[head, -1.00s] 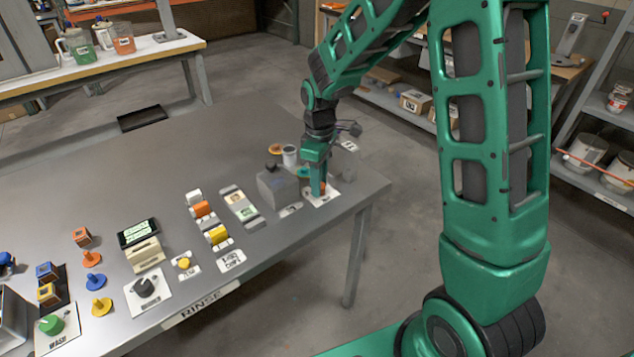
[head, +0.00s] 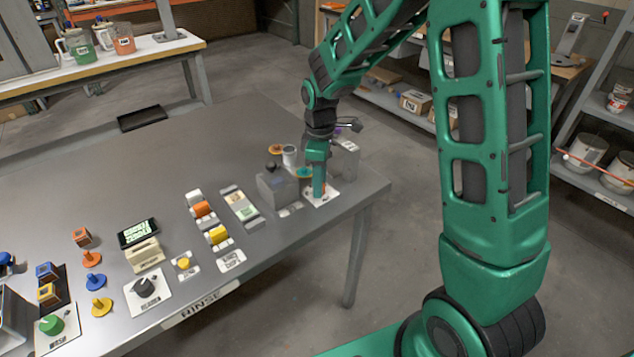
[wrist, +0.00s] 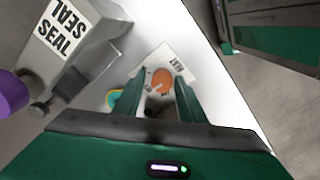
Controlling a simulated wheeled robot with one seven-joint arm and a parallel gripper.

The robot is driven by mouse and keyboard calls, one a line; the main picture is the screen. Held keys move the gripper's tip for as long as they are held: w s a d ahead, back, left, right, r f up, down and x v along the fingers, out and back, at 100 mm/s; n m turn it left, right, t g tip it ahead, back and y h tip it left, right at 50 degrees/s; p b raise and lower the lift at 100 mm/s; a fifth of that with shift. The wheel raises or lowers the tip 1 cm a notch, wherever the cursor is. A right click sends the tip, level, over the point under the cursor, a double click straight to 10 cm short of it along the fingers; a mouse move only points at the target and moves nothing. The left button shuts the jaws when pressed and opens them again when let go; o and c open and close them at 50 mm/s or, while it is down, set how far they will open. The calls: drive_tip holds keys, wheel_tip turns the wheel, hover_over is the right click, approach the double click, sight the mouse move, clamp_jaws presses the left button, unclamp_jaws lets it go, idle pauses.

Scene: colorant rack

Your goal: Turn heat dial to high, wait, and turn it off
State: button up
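The black dial (head: 145,286) sits on a white plate near the table's front edge in the head view. Its label is too small to read surely. My gripper (head: 319,192) is far to its right, pointing down at the table's right end. In the wrist view an orange round knob (wrist: 162,80) on a white labelled plate (wrist: 179,64) shows between my gripper's two fingertips (wrist: 160,84). The fingers are apart, with gaps to the knob on both sides. Whether they reach down around it or stop above it is unclear.
A grey box (head: 278,188) stands just left of my gripper. A grey device marked SEAL (wrist: 82,30) with a purple knob (wrist: 12,92) is close by in the wrist view. Several knobs and blocks line the table's front. The table's back is mostly clear.

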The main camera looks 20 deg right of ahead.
drive_tip(key=shift+o, duration=0.3)
wheel_tip(320, 180, up, 11)
drive_tip(key=shift+f, duration=0.15)
idle(0.4)
drive_tip(key=s+d+r+m, duration=0.4)
drive_tip(key=s+d+m, duration=0.6)
drive_tip(key=s+d, duration=0.5)
drive_tip(key=s+d+f+m, duration=0.1)
drive_tip(key=s+m, duration=0.7)
drive_tip(key=s, duration=0.8)
drive_tip(key=shift+s+d+f, duration=0.35)
drive_tip(key=shift+d, duration=0.1)
